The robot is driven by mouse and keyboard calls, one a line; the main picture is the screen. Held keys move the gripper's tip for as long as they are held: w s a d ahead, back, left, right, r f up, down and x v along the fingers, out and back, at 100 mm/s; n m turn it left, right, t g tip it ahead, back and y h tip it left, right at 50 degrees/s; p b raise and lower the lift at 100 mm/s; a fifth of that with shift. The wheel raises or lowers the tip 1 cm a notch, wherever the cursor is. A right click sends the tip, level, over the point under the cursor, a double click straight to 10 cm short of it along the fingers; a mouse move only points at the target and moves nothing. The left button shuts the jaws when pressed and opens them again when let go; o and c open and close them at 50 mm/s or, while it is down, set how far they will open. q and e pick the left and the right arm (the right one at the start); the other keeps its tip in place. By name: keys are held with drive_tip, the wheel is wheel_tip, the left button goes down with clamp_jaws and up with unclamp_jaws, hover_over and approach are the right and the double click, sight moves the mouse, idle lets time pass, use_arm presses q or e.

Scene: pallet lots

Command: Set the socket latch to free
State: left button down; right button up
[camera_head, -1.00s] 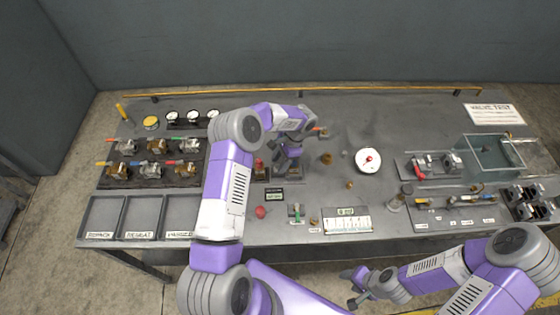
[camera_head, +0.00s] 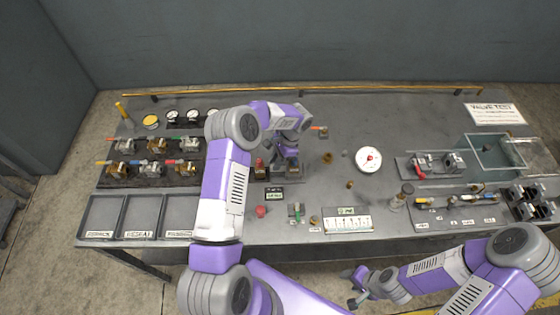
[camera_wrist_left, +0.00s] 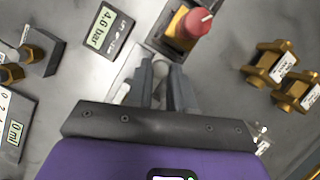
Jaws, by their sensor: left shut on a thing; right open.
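My left gripper (camera_head: 285,168) is low over the middle of the bench. In the left wrist view its fingers (camera_wrist_left: 160,78) are closed on a small pale grey part (camera_wrist_left: 160,66), which looks like the socket latch. The fingers hide most of it, so I cannot tell which way the latch is set. A red-topped knob on a yellow block (camera_wrist_left: 195,24) stands just beyond the fingertips; the red top also shows in the head view (camera_head: 259,164). My right gripper (camera_head: 355,288) is open and empty in front of the bench edge.
A display reading 4.6 bar (camera_wrist_left: 103,29) is beside the left fingers. Several valves (camera_head: 150,160) stand on a rack at left, above three trays (camera_head: 123,217). A white gauge (camera_head: 368,159) and a glass tank (camera_head: 495,152) are to the right. Brass fittings (camera_wrist_left: 275,65) lie nearby.

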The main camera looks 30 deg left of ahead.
use_arm(q)
drive_tip(key=shift+s+a, duration=0.15)
drive_tip(key=shift+a, duration=0.15)
drive_tip(key=c, duration=1)
unclamp_jaws()
drive_tip(key=shift+r, duration=0.1)
drive_tip(key=shift+d+r, duration=0.15)
drive_tip(key=shift+r, duration=0.1)
drive_tip(key=v, duration=0.7)
drive_tip(key=shift+r, duration=0.1)
